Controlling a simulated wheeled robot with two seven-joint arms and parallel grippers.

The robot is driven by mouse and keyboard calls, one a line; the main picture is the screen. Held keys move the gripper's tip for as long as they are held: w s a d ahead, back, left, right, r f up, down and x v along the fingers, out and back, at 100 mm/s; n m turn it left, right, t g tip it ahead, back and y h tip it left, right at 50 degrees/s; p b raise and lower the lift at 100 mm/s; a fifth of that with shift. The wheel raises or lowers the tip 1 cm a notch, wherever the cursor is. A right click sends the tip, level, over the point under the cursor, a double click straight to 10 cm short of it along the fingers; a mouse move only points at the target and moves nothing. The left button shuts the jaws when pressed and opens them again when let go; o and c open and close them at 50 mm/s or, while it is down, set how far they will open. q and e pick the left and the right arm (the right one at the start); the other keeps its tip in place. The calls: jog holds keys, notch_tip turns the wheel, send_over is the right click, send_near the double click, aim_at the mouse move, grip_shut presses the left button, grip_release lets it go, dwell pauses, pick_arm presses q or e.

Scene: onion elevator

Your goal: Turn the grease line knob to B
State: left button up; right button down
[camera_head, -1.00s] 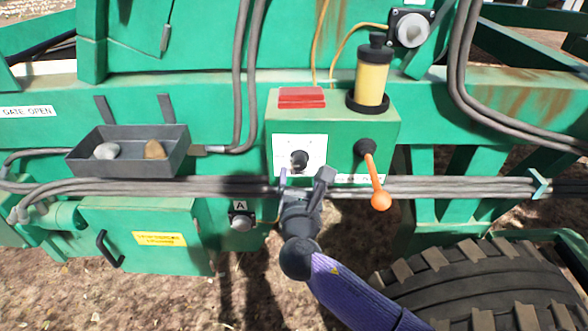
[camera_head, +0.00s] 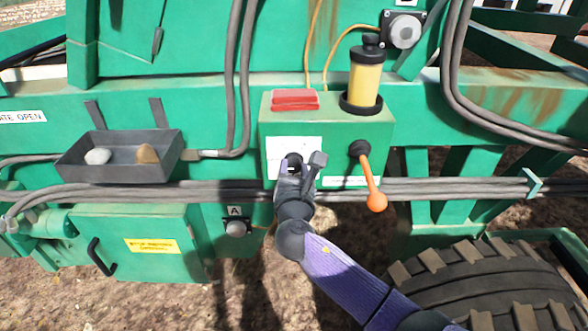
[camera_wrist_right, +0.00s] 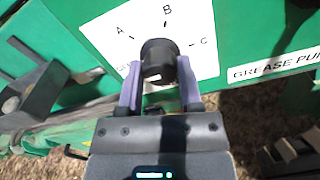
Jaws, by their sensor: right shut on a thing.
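The grease line knob (camera_wrist_right: 158,58) is a small black knob on a white plate (camera_wrist_right: 101,35) marked A, B and C. In the wrist view A is at upper left, B at the top and C at the right. My right gripper (camera_wrist_right: 160,88) has one finger on each side of the knob and is shut on it. The knob's pointer direction is not clear to me. In the head view the right gripper (camera_head: 302,166) covers much of the knob and the plate's lower right. My left gripper is not in view.
An orange-tipped lever (camera_head: 375,200) hangs right of the plate. A yellow grease pot (camera_head: 365,78) and a red block (camera_head: 295,100) sit on the green box. Grey hoses (camera_head: 420,188) run just below. A dark tray (camera_head: 110,170) with stones is at left.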

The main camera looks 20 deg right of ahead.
jog(key=m+b, duration=0.1)
jog(key=m, duration=0.4)
jog(key=shift+f+m+b, duration=0.15)
jog(key=shift+m+b, duration=0.2)
jog(key=shift+m, duration=0.05)
jog(key=m+b, duration=0.2)
jog(key=m, duration=0.4)
jog(key=m+b, duration=0.2)
jog(key=m, duration=0.4)
jog(key=shift+f+m, duration=0.1)
jog(key=shift+m, duration=0.2)
jog(key=m+b, duration=0.1)
jog(key=m, duration=0.4)
jog(key=shift+m, duration=0.3)
jog(key=shift+c, duration=1.3)
grip_release()
